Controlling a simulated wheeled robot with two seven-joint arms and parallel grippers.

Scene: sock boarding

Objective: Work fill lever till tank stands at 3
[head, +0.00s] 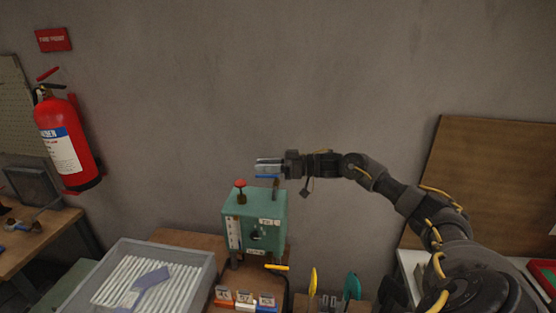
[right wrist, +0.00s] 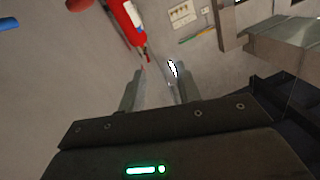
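The teal tank box (head: 255,220) stands on a wooden bench, with a white gauge strip (head: 235,232) on its front; the level is too small to read. A blue-handled lever (head: 265,177) rises from its top right side. A red knob (head: 240,184) stands on its top left and also shows at the wrist view's upper edge (right wrist: 80,4). A yellow handle (head: 277,267) sticks out low at the front. Which one is the fill lever I cannot tell. My right gripper (head: 259,165) is just above the blue handle, its fingers (right wrist: 155,85) apart and empty. My left gripper is not in view.
A grey bin (head: 206,273) of white sticks stands front left of the box. Numbered blocks (head: 245,302) sit before the box. A fire extinguisher (head: 67,143) hangs on the left wall. Yellow (head: 313,281) and green (head: 352,286) upright pieces stand to the right.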

